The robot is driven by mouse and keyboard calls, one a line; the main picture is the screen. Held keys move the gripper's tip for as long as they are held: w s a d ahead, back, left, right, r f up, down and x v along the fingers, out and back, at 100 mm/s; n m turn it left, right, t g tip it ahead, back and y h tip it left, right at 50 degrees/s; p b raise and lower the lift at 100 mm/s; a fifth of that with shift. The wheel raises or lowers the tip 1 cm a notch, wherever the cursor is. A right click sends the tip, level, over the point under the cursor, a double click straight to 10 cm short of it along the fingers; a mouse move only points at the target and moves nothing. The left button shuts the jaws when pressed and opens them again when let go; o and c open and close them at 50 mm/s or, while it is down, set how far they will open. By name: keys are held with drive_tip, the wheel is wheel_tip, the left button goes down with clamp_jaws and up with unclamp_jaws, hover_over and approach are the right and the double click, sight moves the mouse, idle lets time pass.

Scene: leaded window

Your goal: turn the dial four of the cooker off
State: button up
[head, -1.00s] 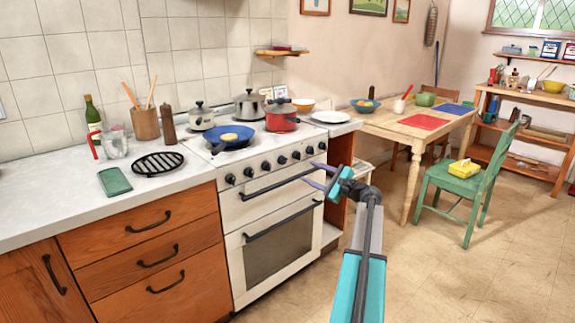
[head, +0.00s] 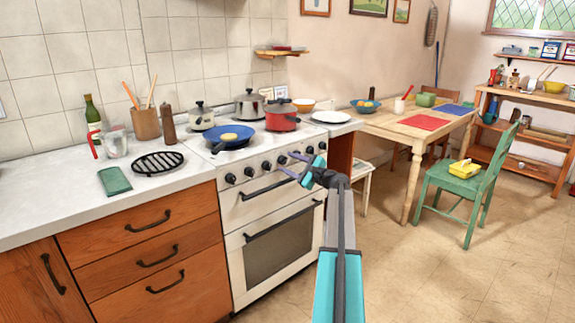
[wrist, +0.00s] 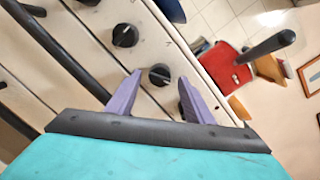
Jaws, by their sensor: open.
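The white cooker (head: 280,215) has a row of black dials along its front panel. My gripper (head: 288,163) is open and empty in front of the right half of this row. In the wrist view, one dial (wrist: 159,74) lies between and just beyond the two purple fingertips, which do not grip it. Another dial (wrist: 125,35) lies above and left of it, outside the fingers. No numbers are readable, so I cannot tell which dial is four. In the head view my fingers partly cover the dials behind them.
A black oven handle (head: 285,220) crosses the front, with another bar (head: 266,190) above it. A blue pan (head: 231,137) and a red pot (head: 281,120) stand on the hob. Free floor (head: 420,270) lies to the right.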

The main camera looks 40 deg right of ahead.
drive_tip(key=shift+w, duration=0.4)
drive_tip(key=c, duration=1)
drive_tip(key=shift+a, duration=0.1)
